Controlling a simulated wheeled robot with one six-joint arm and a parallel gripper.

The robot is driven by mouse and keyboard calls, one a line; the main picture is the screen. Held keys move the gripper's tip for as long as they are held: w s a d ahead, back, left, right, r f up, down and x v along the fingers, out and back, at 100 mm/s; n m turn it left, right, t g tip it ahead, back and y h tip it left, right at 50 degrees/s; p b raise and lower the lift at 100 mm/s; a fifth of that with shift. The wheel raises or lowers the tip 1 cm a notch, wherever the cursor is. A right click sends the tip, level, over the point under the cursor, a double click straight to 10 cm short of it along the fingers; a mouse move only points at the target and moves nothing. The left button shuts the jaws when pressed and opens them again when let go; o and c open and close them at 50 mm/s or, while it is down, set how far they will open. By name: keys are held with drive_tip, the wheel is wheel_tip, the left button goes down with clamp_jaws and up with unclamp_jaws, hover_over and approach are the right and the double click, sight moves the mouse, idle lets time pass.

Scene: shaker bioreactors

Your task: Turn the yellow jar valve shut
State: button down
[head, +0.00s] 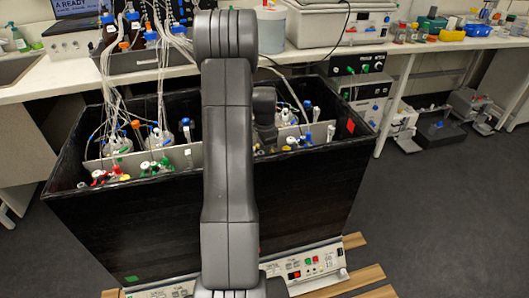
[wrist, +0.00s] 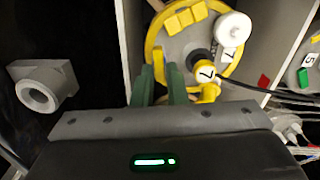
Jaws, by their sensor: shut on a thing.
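In the wrist view a grey round jar lid with a yellow rim (wrist: 152,38) fills the upper middle. It carries yellow blocks (wrist: 185,18), a white cap (wrist: 233,28) marked 7 and a yellow fitting (wrist: 206,72) also marked 7. My gripper (wrist: 160,72) has two green fingers at the near left edge of the lid. They are closed on a narrow yellow piece (wrist: 158,66), which looks like the yellow valve handle. Its lower part is hidden by the fingers. In the head view my arm covers the fingers and the valve.
A black open-topped box (head: 150,225) holds several jars with tubes and coloured caps. A grey partition (wrist: 262,45) runs right of the lid, with another jar numbered 5 (wrist: 309,60) beyond. A black cable crosses right of the fingers. A grey pipe fitting (wrist: 38,92) stands at left.

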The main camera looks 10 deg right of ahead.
drive_tip(key=c, duration=1.4)
unclamp_jaws()
drive_tip(key=shift+c, duration=0.2)
